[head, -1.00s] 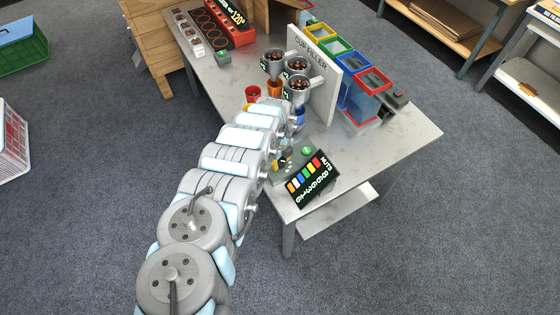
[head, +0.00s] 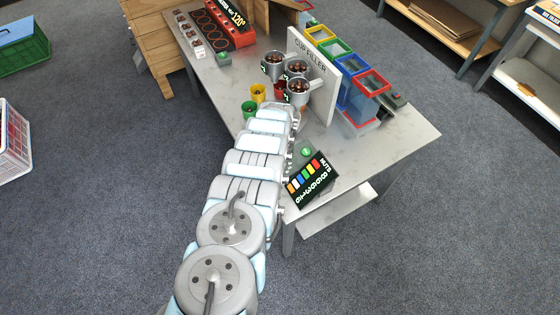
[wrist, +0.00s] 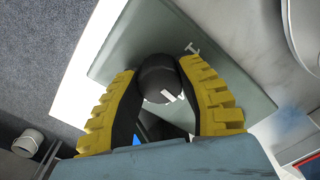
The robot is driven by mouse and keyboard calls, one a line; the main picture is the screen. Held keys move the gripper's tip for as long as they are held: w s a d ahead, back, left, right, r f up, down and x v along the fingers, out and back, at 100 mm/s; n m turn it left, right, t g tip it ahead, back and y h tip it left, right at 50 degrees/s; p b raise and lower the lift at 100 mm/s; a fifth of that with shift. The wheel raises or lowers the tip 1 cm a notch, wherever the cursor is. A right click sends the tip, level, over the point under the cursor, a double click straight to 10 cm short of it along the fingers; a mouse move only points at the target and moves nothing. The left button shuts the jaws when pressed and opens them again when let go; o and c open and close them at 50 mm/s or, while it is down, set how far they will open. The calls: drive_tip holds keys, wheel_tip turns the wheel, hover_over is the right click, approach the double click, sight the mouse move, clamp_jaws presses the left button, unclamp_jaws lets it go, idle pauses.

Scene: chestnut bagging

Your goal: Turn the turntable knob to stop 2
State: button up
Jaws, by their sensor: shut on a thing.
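In the wrist view, my gripper (wrist: 158,72) has its yellow ridged fingers closed on both sides of a round dark knob (wrist: 156,80). The knob has a white mark on its face, toward the lower right. It sits on a grey-green plate (wrist: 128,50) with a small white marking above right of the knob. In the head view my arm hides the gripper and the knob. Cups stand beneath the fillers: yellow (head: 258,93), green (head: 249,107) and red (head: 280,87). The turntable itself is mostly hidden by my arm.
The cup filler panel (head: 318,80) stands behind the cups, with metal funnels (head: 297,91) of nuts in front. A dark NUTS sign (head: 311,180) with colour bars stands right of my arm. A green button (head: 305,152) is close by. The table's right part (head: 400,135) is clear.

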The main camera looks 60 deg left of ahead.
drive_tip(key=n, duration=0.5)
drive_tip(key=shift+f+n, duration=0.1)
drive_tip(key=shift+n, duration=0.2)
drive_tip(key=shift+n+b, duration=0.65)
drive_tip(key=shift+n, duration=1.55)
drive_tip(key=o, duration=1.2)
drive_tip(key=shift+r, duration=0.2)
